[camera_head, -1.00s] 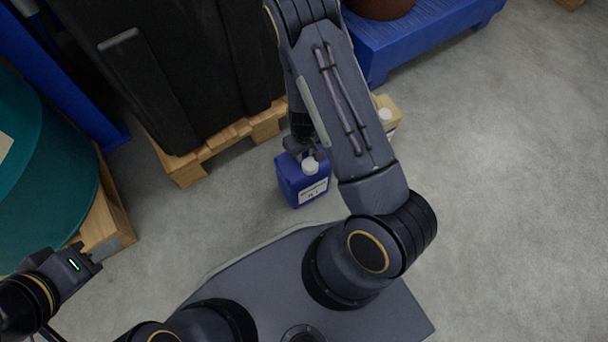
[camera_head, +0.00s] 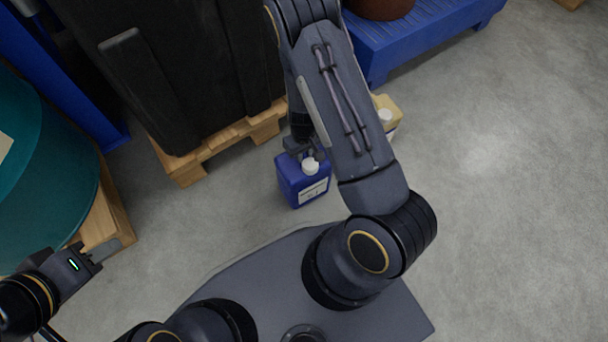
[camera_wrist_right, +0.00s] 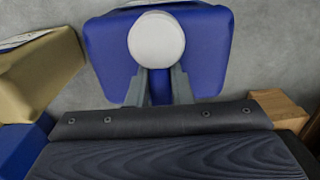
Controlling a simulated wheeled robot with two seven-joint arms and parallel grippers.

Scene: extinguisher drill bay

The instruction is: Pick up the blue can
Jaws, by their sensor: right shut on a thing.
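The blue can (camera_head: 303,184) has a white cap and a white label and is upright in front of my base in the head view. My right gripper (camera_head: 305,153) is at its top, behind the cap, partly hidden by my right arm. In the right wrist view the blue can (camera_wrist_right: 205,48) fills the upper middle, and the fingers of my right gripper (camera_wrist_right: 160,88) are shut on its top beside the white cap. The exact part gripped is hidden by the cap. My left gripper (camera_head: 100,252) is at the lower left, away from the can; its jaw opening is unclear.
A yellowish can (camera_head: 388,112) stands behind my right arm; it also shows in the right wrist view (camera_wrist_right: 40,75). A wooden pallet (camera_head: 215,148) with a black container (camera_head: 180,70) is behind the blue can. A teal drum (camera_head: 45,180) is left. The floor to the right is clear.

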